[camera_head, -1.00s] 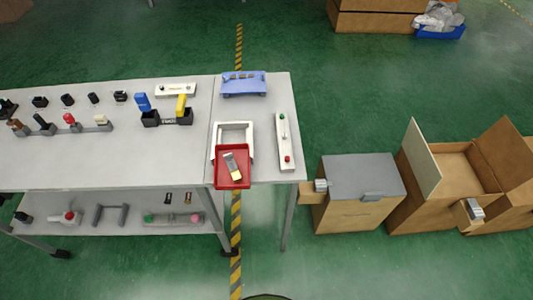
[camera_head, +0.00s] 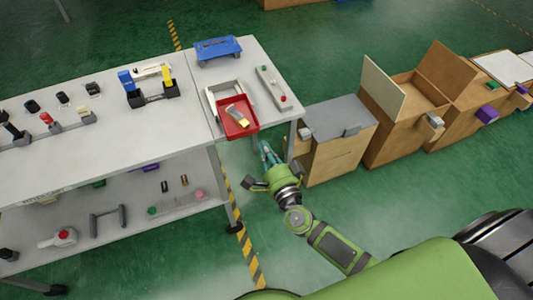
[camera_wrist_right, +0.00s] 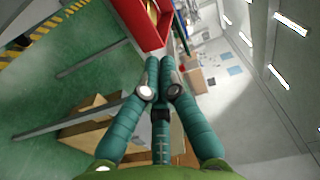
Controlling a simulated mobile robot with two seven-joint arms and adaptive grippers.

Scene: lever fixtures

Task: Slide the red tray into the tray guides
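The red tray (camera_head: 223,124) sits at the front edge of the table, its front part reaching out over the edge. Its rear end meets the white tray guides (camera_head: 226,86), a pale frame behind it. A grey and yellow block (camera_head: 238,117) lies in the tray. My right gripper (camera_head: 266,147) is below and in front of the tray, apart from it. My left gripper is not in view.
A blue rack (camera_head: 218,50) stands behind the guides. A white panel with green and red knobs (camera_head: 271,87) lies to their right. A table leg (camera_head: 222,190) is left of my gripper. A grey-topped wooden cabinet (camera_head: 340,118) stands to the right.

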